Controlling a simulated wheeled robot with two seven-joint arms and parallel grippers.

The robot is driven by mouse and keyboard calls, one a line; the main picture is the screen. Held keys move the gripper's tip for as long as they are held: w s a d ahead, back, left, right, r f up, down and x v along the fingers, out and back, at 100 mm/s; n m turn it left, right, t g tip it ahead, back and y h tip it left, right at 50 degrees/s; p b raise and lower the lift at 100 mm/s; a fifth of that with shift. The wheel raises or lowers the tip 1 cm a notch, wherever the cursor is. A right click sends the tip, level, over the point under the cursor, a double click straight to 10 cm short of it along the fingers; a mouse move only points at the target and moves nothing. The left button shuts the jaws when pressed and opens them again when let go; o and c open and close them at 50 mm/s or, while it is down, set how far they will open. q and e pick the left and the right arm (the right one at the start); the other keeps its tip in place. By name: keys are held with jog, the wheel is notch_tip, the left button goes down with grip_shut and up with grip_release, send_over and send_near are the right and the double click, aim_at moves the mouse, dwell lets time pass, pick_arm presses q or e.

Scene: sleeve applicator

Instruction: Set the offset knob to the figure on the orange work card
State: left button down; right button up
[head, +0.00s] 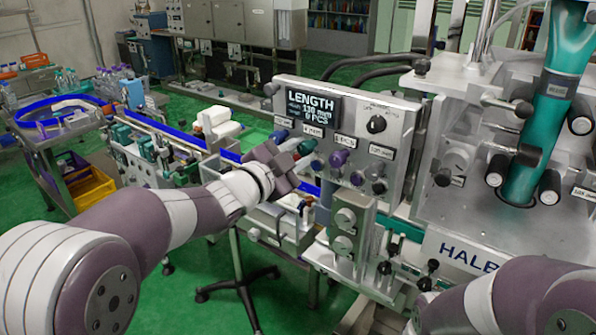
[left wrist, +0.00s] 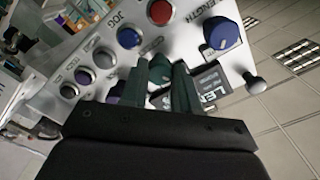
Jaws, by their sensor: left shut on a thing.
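My left gripper (head: 285,165) is at the left part of the grey control panel (head: 398,122), below the display (head: 308,108). The display reads LENGTH, with smaller lines under it. In the left wrist view, the gripper's two dark fingers (left wrist: 160,88) are shut on a dark teal knob (left wrist: 160,70) on the panel. The knob's label and pointer are hidden, so I cannot tell its setting. Small plates beside the knobs bear figures, one of them a PCS count (head: 345,141). I cannot make out an orange work card. My right gripper is out of view.
The wrist view shows a red button (left wrist: 160,12) and a blue knob (left wrist: 222,32) close to the fingers. The machine with a teal sleeve (head: 555,100) stands at right. Green floor lies open at left.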

pick_arm(q)
jog(key=shift+f+m+b, duration=0.1)
jog(key=shift+m+b, duration=1.8)
jog(key=shift+m, duration=0.3)
jog(key=c, duration=0.8)
grip_release()
jog(key=shift+s, duration=0.1)
jog(key=b+v, duration=0.1)
jog(key=v, duration=1.1)
jog(key=shift+s+a, duration=0.2)
jog(key=shift+s, duration=0.1)
